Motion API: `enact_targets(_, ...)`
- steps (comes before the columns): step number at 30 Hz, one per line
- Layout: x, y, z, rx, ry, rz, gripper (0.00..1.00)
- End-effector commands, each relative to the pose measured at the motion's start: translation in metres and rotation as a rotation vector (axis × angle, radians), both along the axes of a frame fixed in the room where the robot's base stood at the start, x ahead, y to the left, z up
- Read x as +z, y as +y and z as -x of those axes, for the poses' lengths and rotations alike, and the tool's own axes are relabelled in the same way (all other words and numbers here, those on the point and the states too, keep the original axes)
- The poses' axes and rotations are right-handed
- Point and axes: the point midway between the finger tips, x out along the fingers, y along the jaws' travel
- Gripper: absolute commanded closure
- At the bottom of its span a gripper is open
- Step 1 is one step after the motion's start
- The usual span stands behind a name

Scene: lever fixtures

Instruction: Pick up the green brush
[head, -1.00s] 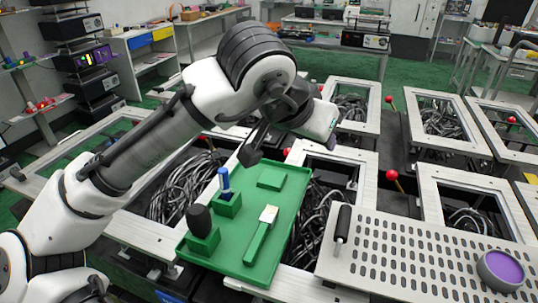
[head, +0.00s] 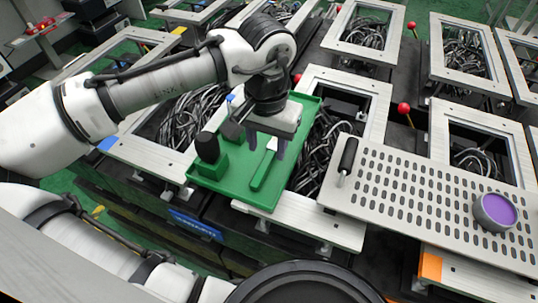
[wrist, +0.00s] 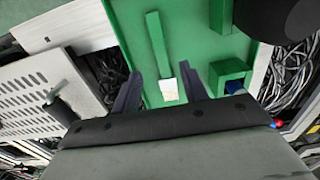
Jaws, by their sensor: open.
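The green brush (head: 263,171) lies on the green tray (head: 233,181), its green handle toward the front edge and its pale head toward the back. In the wrist view the brush (wrist: 157,45) also shows, with its pale head (wrist: 168,90) nearest my gripper. My gripper (head: 266,146) is open and empty, pointing down over the tray near the pale head. In the wrist view its two fingers (wrist: 162,72) stand on either side of the brush, with gaps. They appear to be above it; the exact height is hard to tell.
A black knob (head: 207,147) stands in a green block on the tray's left. A blue-topped piece (head: 232,98) is behind, partly hidden by my arm. At right, a perforated plate (head: 415,195) carries a black-handled tool (head: 348,156) and a purple-topped puck (head: 495,211). Red-knobbed levers (head: 404,108) stand behind.

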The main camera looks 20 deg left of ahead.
Motion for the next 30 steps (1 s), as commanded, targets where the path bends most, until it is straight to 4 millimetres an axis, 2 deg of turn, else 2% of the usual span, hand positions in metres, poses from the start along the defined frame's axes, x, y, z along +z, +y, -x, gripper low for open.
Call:
enact_targets(10,-0.043,0.004,0.005,0.0,0.002,-0.001,0.56)
enact_targets(20,-0.049,0.004,0.004,0.0,0.0,0.0,0.58)
enact_targets(30,-0.049,0.004,0.004,0.0,0.0,0.0,1.0)
